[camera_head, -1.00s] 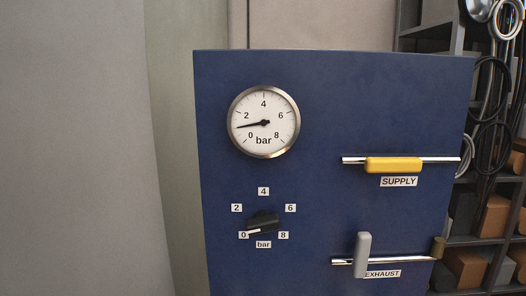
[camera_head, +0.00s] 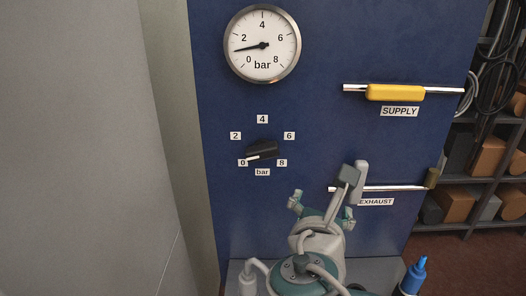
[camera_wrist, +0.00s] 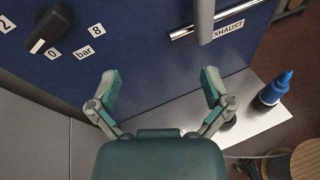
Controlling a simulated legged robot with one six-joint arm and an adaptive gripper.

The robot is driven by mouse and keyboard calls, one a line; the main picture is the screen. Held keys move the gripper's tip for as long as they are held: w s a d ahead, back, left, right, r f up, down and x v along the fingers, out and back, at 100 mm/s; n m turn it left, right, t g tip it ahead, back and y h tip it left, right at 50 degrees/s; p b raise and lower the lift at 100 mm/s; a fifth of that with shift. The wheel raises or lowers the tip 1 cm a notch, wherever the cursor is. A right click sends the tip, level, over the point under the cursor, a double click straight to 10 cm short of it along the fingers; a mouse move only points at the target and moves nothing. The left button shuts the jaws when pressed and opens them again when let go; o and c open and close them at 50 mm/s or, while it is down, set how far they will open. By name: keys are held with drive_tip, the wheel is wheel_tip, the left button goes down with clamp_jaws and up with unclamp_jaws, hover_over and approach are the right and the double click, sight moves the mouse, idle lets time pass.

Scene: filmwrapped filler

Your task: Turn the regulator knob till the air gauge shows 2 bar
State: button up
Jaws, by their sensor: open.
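The round air gauge (camera_head: 262,70) is at the top of the blue panel in the head view. Its black needle points left and slightly down, between 0 and 2, at roughly 1 bar. The black regulator knob (camera_head: 265,149) is below it, with its white mark pointing toward the 0 label. The knob also shows at the upper left of the wrist view (camera_wrist: 50,24). My gripper (camera_head: 322,210) is open and empty, below and right of the knob, apart from it. Its spread fingers also show in the wrist view (camera_wrist: 160,84).
A yellow SUPPLY handle (camera_head: 395,93) lies along its rail at upper right. A grey upright EXHAUST handle (camera_head: 360,179) is close to my gripper; it also shows at the wrist view's top (camera_wrist: 204,18). A blue bottle (camera_head: 413,277) stands on the grey ledge (camera_head: 386,268).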

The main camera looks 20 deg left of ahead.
sight(262, 156)
drive_tip(key=s+a+r+n+t+y, duration=0.25)
drive_tip(key=a+r+n+y, duration=0.2)
drive_tip(key=a+n, duration=0.5)
drive_tip(key=shift+m+g+y, duration=0.25)
drive_tip(key=shift+m+g, duration=0.1)
drive_tip(key=shift+m, duration=0.1)
drive_tip(key=x, duration=0.7)
drive_tip(key=f+x, duration=0.1)
drive_tip(key=x, duration=0.2)
drive_tip(key=shift+w, duration=0.35)
drive_tip(key=c, duration=0.8)
